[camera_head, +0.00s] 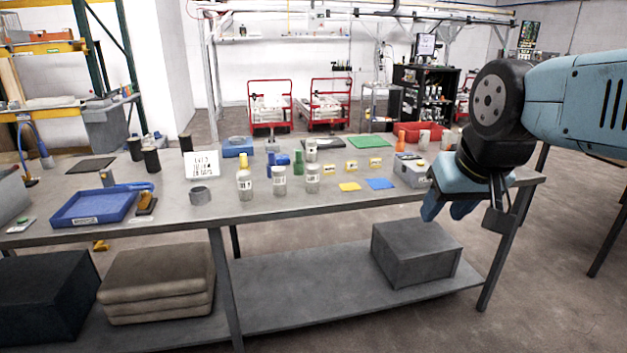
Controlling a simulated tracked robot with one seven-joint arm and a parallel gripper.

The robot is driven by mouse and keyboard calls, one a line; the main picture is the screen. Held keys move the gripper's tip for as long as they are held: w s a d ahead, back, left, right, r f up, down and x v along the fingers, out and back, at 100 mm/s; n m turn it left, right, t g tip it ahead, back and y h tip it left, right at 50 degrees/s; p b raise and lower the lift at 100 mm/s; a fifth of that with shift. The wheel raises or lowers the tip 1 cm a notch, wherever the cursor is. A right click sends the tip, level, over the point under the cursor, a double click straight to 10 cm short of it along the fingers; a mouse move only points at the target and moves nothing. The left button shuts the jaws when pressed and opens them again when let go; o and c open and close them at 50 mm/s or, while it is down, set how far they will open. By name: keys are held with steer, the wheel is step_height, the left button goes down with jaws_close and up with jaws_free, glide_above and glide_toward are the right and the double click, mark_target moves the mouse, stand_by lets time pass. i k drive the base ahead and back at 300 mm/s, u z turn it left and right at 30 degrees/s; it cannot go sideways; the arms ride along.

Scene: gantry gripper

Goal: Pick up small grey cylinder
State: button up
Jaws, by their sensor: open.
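A small grey cylinder (201,196) stands upright on the grey workbench (330,204), left of the middle and near the front edge. A yellow-topped bottle stands to its right, and a white sign stands behind it. My gripper (447,212) is at the right, in front of the bench's right end and far from the cylinder. Its blue fingers point down, are apart and appear empty. My arm hides part of the bench's right end.
A blue tray (93,207) lies left of the cylinder. The yellow-topped bottle (244,181) and clear jars (279,181) stand to its right. A grey box (411,170) stands near my gripper. The bench front just around the cylinder is clear.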

mark_target(312, 170)
steer(key=z, duration=1.25)
steer(key=i, duration=1)
steer(key=u, duration=1.7)
steer(key=i, duration=0.35)
